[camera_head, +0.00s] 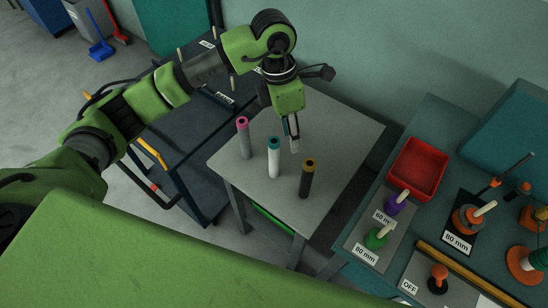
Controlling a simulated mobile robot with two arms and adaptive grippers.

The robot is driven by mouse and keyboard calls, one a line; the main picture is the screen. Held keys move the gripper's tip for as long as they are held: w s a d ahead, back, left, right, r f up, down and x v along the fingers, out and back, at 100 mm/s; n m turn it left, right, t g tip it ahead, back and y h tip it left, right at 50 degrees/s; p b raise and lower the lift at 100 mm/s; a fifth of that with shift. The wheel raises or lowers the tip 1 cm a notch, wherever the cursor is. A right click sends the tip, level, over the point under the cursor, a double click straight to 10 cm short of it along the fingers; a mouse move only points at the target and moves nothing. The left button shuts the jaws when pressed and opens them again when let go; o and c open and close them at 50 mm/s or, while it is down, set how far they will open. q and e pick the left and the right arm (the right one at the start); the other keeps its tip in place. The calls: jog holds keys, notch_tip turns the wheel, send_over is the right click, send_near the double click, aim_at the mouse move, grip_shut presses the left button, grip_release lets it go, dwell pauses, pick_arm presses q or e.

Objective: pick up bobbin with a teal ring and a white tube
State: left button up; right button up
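The bobbin with a teal ring and a white tube (274,160) stands upright in the middle of a small grey table (335,135). My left gripper (293,143) hangs over the table, fingers pointing down, just right of the teal ring in the picture. I see no contact with the bobbin, and I cannot tell how far apart the fingers are. A bobbin with a pink ring and a grey tube (245,141) stands to the left. A bobbin with a yellow ring and a dark tube (306,180) stands to the right, nearer me. My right gripper is not in view.
A teal bench (430,117) at the right carries a red tray (418,168), purple (396,203) and green (376,237) knobbed pieces, and orange fittings. A dark cart (190,125) stands left of the table. The table's back right part is clear.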

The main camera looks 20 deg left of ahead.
pick_arm(q)
jog(key=y, duration=0.2)
send_over(272, 143)
jog(key=f+p, duration=0.1)
jog(key=f, duration=0.6)
jog(key=shift+s+d+p, duration=0.1)
jog(key=shift+s+p, duration=0.1)
jog(key=shift+p, duration=0.15)
notch_tip(272, 143, down, 6)
jog(key=shift+w+d+p, duration=0.1)
jog(key=shift+d+p, duration=0.05)
jog(key=shift+p, duration=0.85)
grip_shut()
